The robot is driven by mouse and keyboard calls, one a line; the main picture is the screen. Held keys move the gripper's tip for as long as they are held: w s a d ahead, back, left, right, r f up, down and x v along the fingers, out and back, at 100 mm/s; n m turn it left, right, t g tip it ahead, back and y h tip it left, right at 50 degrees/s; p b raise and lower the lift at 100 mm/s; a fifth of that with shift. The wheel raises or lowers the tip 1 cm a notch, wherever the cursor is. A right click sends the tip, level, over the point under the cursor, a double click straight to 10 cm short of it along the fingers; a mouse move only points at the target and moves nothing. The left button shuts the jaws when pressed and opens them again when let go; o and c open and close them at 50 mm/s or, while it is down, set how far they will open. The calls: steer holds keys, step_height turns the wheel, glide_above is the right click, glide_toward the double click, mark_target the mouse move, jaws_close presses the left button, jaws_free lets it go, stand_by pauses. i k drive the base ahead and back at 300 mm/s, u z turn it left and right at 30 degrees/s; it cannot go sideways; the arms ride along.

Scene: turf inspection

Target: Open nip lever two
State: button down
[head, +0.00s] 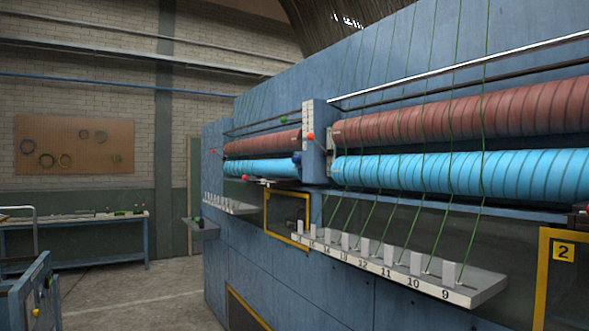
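A blue machine (390,75) fills the right side of the head view, with brown-red rollers (470,108) above light-blue rollers (460,172). A yellow plate marked 2 (563,251) sits on a yellow-framed panel at the lower right edge. A red knob (310,136) shows on the post between the roller sections, and another red knob (245,178) sits lower left of it. A dark and red part (580,215) is cut off at the right edge. I cannot tell which of these, if any, is nip lever two. My gripper is not in view.
A white ledge (440,285) with numbered pegs sticks out from the machine, and green yarns (482,70) run down to it. A blue cart (35,295) stands at lower left, a workbench (75,225) behind it. Grey floor (140,295) is free between cart and machine.

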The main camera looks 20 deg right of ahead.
mark_target(310, 137)
steer(key=z, duration=0.3)
steer(key=i, duration=2.65)
steer(key=z, duration=0.1)
